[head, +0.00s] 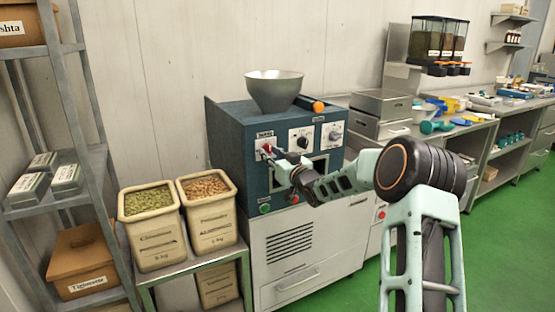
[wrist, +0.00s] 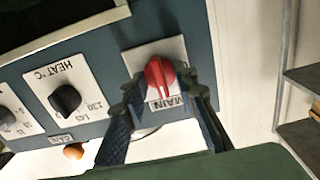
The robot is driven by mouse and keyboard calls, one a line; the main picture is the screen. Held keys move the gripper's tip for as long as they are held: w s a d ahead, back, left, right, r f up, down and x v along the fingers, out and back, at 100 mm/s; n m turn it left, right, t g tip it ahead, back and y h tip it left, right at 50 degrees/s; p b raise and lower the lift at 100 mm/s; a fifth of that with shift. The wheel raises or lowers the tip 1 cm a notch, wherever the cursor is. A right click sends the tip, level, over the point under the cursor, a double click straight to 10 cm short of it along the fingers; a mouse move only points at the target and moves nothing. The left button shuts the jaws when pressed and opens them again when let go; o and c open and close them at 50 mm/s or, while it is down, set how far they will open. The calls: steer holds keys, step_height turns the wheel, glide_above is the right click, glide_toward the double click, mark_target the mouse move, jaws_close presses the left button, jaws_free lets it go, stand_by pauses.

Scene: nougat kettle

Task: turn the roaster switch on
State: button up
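The roaster (head: 229,140) is a dark blue cabinet with a front panel. Its red switch knob (wrist: 160,75) sits on a white plate marked MAIN, and its pointer ridge looks upright in the wrist view. The knob (head: 267,148) also shows at the panel's upper left in the head view. My gripper (wrist: 160,88) is open, with one finger on each side of the red knob. Small gaps seem to show beside the knob; I cannot tell whether either finger touches it. In the head view my gripper (head: 275,157) is at the panel and partly covers it.
A black HEAT knob (wrist: 65,100) is beside the switch. A metal bowl (head: 273,90) tops the roaster. A green button (head: 265,208) is low on the panel. Bins of green nuts (head: 150,228) and brown nuts (head: 210,215) stand on a bench to the left.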

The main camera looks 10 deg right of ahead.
steer(key=v, duration=1.1)
steer(key=shift+s, duration=0.3)
steer(key=shift+d, duration=0.15)
